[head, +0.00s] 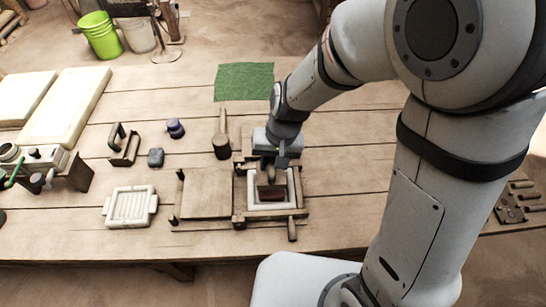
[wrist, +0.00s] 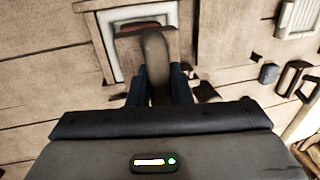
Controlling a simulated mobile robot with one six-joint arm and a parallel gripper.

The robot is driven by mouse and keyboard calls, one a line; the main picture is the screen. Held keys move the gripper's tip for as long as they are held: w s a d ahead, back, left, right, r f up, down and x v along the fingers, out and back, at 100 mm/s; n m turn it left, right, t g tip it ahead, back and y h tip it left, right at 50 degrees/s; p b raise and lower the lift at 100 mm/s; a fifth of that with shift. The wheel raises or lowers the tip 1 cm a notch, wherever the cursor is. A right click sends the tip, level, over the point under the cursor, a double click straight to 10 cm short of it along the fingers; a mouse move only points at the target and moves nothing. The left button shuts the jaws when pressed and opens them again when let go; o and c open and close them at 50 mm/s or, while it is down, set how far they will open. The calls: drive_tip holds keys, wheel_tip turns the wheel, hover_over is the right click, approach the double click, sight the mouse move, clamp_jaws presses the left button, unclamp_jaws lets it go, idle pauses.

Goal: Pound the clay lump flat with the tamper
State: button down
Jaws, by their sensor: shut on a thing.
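My gripper (head: 277,163) is over the tile press at the table's middle and is shut on the brown handle of the tamper (head: 268,177). In the wrist view the handle (wrist: 155,62) stands between the dark fingers of my gripper (wrist: 159,88). The tamper is above or inside the pale square mould frame (head: 249,189); I cannot tell if it touches the clay. The clay lump (head: 272,195) shows as a reddish-brown patch inside the frame, partly hidden by the tamper. It also shows in the wrist view (wrist: 142,24) as a thin strip.
The press's wooden lid (head: 207,194) lies open left of the mould. A green cloth (head: 243,82) lies behind. The front left table is clear.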

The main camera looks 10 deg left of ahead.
drive_tip(key=b+x, duration=0.2)
drive_tip(key=x, duration=0.1)
drive_tip(key=d+b+x, duration=0.1)
drive_tip(key=b+x, duration=0.2)
drive_tip(key=shift+w+f+b, duration=0.1)
drive_tip(key=shift+w+b, duration=0.1)
drive_tip(key=shift+b, duration=0.1)
drive_tip(key=p+v, duration=0.1)
drive_tip(key=v, duration=0.1)
drive_tip(key=p+v, duration=0.2)
drive_tip(key=a+p+v, duration=0.1)
drive_tip(key=p+v, duration=0.1)
drive_tip(key=shift+s+r, duration=0.2)
drive_tip(key=shift+r, duration=0.15)
drive_tip(key=shift+f, duration=0.15)
drive_tip(key=shift+a+f, duration=0.1)
drive_tip(key=shift+w+a+f+b, duration=0.15)
drive_tip(key=shift+f+b, duration=0.05)
drive_tip(key=shift+b, duration=0.15)
drive_tip(key=shift+w+a+f, duration=0.2)
drive_tip(key=shift+a, duration=0.15)
drive_tip(key=shift+d+r, duration=0.1)
